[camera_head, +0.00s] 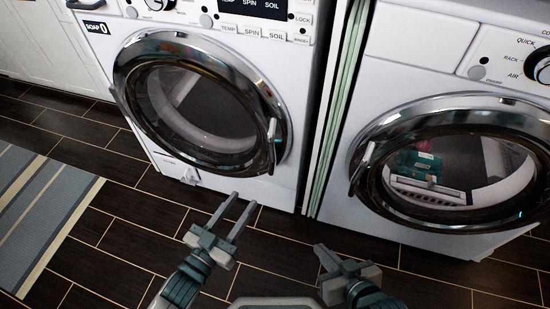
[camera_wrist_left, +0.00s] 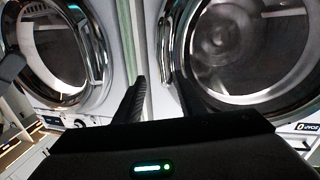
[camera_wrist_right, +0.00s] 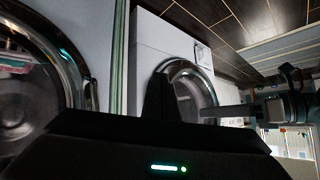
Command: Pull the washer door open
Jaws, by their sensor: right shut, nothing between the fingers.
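The washer (camera_head: 290,195) is the white machine on the left in the head view, with a soap drawer and spin and soil buttons. Its round chrome-rimmed door (camera_head: 190,100) looks closed, with a vertical handle (camera_head: 272,143) on the right side. My left gripper (camera_head: 244,202) is open and empty, low in front of the washer, below the handle and apart from it. In the left wrist view, which is upside down, the washer door (camera_wrist_left: 235,100) is on the right, beyond the open fingers. My right gripper (camera_head: 320,246) is shut and empty, low between the two machines.
The dryer (camera_head: 345,210) stands on the right, with its door closed and a handle (camera_head: 362,168) on the left side. Green-edged panels (camera_head: 335,110) fill the gap between machines. A striped rug (camera_head: 45,215) lies left on the dark tiled floor (camera_head: 130,225), which is otherwise clear.

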